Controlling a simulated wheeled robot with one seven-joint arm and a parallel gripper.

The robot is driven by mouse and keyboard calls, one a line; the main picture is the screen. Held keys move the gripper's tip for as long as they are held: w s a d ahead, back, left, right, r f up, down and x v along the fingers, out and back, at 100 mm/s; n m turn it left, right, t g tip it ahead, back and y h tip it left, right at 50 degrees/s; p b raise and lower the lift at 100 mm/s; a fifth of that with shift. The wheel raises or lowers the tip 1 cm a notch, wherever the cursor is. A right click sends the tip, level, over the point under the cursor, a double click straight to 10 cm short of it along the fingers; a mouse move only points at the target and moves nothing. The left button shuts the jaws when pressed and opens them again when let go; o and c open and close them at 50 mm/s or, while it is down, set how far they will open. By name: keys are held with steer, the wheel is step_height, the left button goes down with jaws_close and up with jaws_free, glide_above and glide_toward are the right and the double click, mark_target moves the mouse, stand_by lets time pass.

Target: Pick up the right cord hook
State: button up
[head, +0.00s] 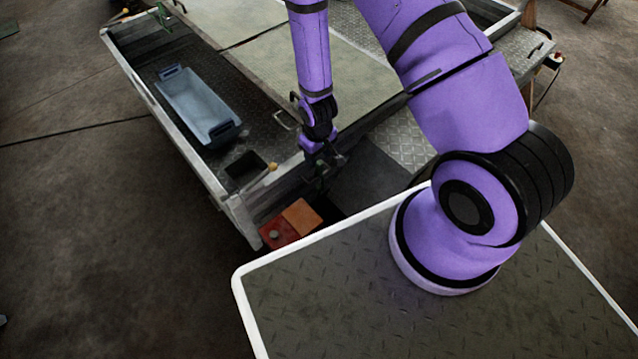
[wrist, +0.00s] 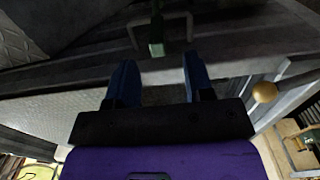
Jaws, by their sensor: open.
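A small green cord hook (head: 321,186) shows just below my gripper (head: 322,158) in the head view, partly hidden by it. In the wrist view the green hook (wrist: 156,34) stands upright at the top middle, in front of a bent metal handle (wrist: 133,36). My gripper (wrist: 159,72) is open, its two blue fingers apart and nothing between them. The hook lies beyond the fingertips, in line with the gap. Another green hook (head: 163,16) is at the far left corner of the trailer.
The trailer's metal side wall (head: 165,125) runs along the left. A blue-grey tray (head: 197,105) lies on its bed. A yellow ball-ended knob (head: 272,167) and a red box with an orange top (head: 290,225) are close to my gripper. My white-rimmed deck is in front.

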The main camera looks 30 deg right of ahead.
mark_target(319, 162)
steer(key=shift+d+f, duration=0.15)
steer(key=shift+f, duration=3.15)
jaws_close()
